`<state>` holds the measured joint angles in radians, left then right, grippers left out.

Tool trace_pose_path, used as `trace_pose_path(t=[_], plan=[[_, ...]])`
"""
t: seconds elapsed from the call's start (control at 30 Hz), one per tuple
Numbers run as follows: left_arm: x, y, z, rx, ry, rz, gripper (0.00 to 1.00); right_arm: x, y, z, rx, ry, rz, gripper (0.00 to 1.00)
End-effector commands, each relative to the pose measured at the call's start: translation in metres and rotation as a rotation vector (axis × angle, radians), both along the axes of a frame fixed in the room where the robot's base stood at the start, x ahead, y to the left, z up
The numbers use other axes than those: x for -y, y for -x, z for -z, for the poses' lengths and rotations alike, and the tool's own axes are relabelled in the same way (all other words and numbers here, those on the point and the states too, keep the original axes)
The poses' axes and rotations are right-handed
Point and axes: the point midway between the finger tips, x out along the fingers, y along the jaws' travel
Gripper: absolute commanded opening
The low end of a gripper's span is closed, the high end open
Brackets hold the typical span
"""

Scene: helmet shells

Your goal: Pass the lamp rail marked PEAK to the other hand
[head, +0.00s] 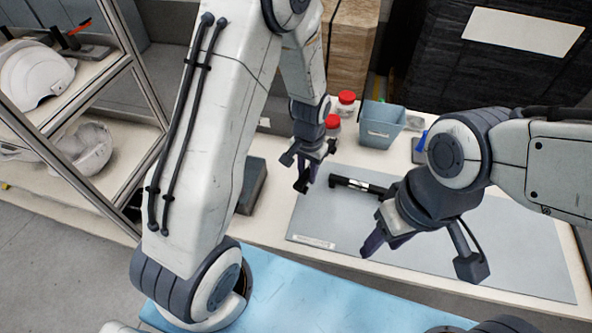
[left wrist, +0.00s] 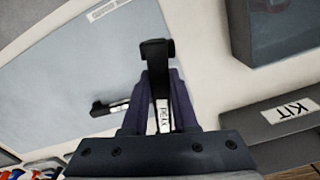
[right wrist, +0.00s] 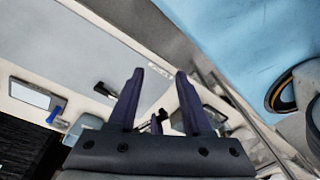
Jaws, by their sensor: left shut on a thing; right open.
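The lamp rail marked PEAK (left wrist: 155,60) is a black bar with a white label, upright between the fingers of my left gripper (left wrist: 160,95) in the left wrist view. In the head view, my left gripper (head: 308,172) holds the rail (head: 302,184) above the left part of the grey mat, its label not readable there. My right gripper (head: 382,240) is open and empty, to the right and nearer, apart from the rail. In the right wrist view, the rail (right wrist: 155,124) shows small beyond the open fingers (right wrist: 160,88).
A second black rail with a white label (head: 358,185) lies on the grey mat (head: 320,215). A dark box marked KIT (left wrist: 285,112) stands left of the mat. A grey-blue bin (head: 382,123) and red-lidded jars (head: 347,97) stand behind. White helmets (head: 35,75) sit on the left shelf.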

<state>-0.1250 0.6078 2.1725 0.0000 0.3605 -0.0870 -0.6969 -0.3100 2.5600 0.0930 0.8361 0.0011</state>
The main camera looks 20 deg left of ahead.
Motion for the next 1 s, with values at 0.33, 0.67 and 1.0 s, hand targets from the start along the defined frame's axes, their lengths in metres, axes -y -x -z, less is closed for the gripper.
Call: trace_pose_path(t=[0.33, 0.67, 1.0], plan=[[0.082, -0.04, -0.049, 0.004, 0.001, 0.401, 0.0, 0.0, 0.0, 0.0, 0.0, 0.0, 0.0, 0.5], [0.117, -0.056, -0.07, -0.002, -0.001, 0.582, 0.0, -0.001, -0.001, -0.001, 0.0, 0.0, -0.005, 0.62], [0.118, -0.057, -0.071, -0.001, -0.001, 0.589, 0.0, -0.019, -0.084, -0.044, 0.046, 0.029, -0.332, 0.62]])
